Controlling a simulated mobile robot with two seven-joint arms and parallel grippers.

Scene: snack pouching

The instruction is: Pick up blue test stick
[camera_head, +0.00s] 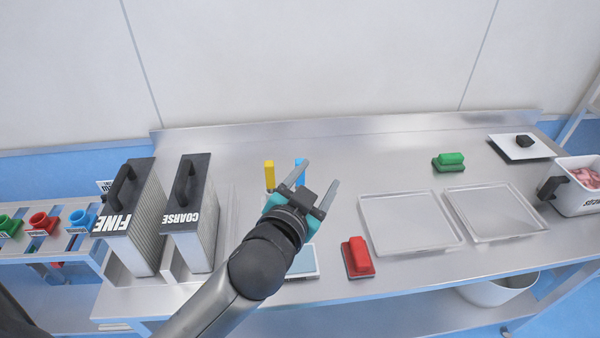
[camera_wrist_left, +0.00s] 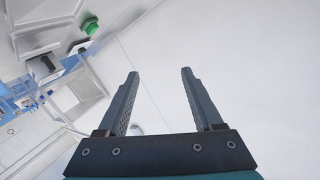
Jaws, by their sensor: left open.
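The blue test stick (camera_head: 298,163) stands upright near the back of the steel table, beside a yellow stick (camera_head: 269,174). My left gripper (camera_head: 320,173) is open and empty, and its finger covers part of the blue stick in the head view. I cannot tell how far apart in depth they are. In the left wrist view the open fingers (camera_wrist_left: 160,73) have only a pale surface between them, and I make out no blue stick there. My right gripper is not in view.
Boxes marked FINE (camera_head: 146,225) and COARSE (camera_head: 205,235) stand left of my arm. A red block (camera_head: 357,257), two clear trays (camera_head: 408,222) and a green block (camera_head: 449,161) lie to the right.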

